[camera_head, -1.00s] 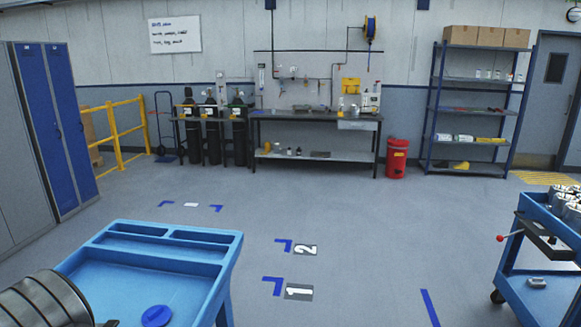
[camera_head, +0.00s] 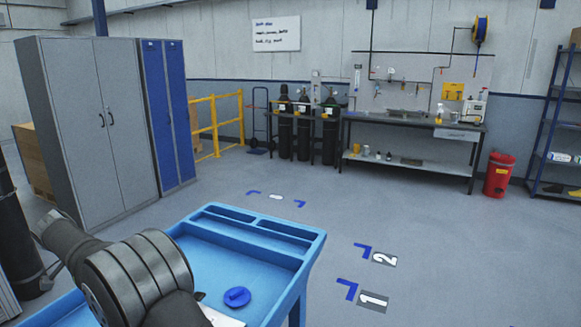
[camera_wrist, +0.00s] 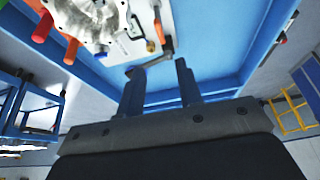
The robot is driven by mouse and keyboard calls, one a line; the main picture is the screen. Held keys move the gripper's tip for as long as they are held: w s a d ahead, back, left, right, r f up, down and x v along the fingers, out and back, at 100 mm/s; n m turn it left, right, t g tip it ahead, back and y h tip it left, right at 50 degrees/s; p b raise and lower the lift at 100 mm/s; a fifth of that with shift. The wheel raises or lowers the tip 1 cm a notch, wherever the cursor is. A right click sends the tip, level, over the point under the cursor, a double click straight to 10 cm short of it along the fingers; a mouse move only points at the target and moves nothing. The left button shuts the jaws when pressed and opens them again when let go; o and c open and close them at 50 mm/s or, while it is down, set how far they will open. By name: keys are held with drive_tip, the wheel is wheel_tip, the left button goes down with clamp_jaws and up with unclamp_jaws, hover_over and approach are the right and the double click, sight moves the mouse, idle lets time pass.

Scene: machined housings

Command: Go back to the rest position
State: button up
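In the wrist view my gripper (camera_wrist: 159,66) has its two dark fingers apart, with nothing held between them. Beyond the fingers is the blue cart top (camera_wrist: 225,78), with a silver machined housing (camera_wrist: 88,18) at the upper left on a pale plate. A grey bent tool or lever (camera_wrist: 158,55) lies past the fingertips; I cannot tell its distance. In the head view my arm covers the lower left of the blue cart (camera_head: 300,262), and my gripper is out of sight there. A round blue part (camera_head: 237,296) lies on the cart top.
Grey and blue lockers (camera_head: 95,130), a yellow rail (camera_head: 217,125), a workbench (camera_head: 410,122) and a red bin (camera_head: 498,175) stand farther back. The floor right of the cart is clear, with markings 1 and 2.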

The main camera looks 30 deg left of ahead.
drive_tip(key=x, duration=1.3)
drive_tip(key=shift+w+d+f, duration=0.1)
drive_tip(key=shift+w+f, duration=0.1)
drive_tip(key=shift+f, duration=0.1)
drive_tip(key=shift+s+r+n+y, duration=0.1)
drive_tip(key=shift+r+n+y, duration=0.2)
drive_tip(key=shift+n, duration=0.7)
drive_tip(key=n+y, duration=0.1)
drive_tip(key=n, duration=0.2)
drive_tip(key=n+g+y, duration=0.1)
drive_tip(key=n, duration=0.2)
drive_tip(key=shift+d, duration=0.15)
drive_tip(key=shift+n, duration=0.3)
drive_tip(key=shift+o, duration=0.5)
